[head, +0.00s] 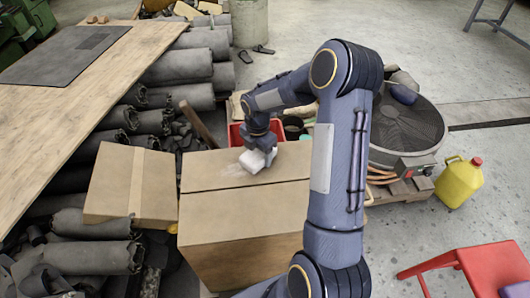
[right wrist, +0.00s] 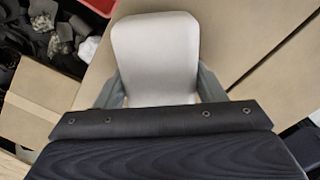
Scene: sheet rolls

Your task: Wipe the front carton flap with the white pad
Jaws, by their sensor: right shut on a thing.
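The large brown carton (head: 240,228) stands below my right arm, its top closed by two flaps that meet at a seam. The near flap (head: 240,212) is bare. My right gripper (head: 262,149) points down over the far flap, shut on the white pad (head: 254,161). In the right wrist view the pad (right wrist: 155,55) sits between both fingers, with carton cardboard (right wrist: 240,35) behind it. I cannot tell whether the pad touches the flap. My left gripper is out of view.
A smaller carton (head: 132,186) stands close on the left. A red crate (head: 236,133) is behind the large carton. Dark rolls (head: 180,68) and a wooden table (head: 85,85) lie left. A round drum (head: 405,125), yellow can (head: 458,182) and red stool (head: 490,268) are right.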

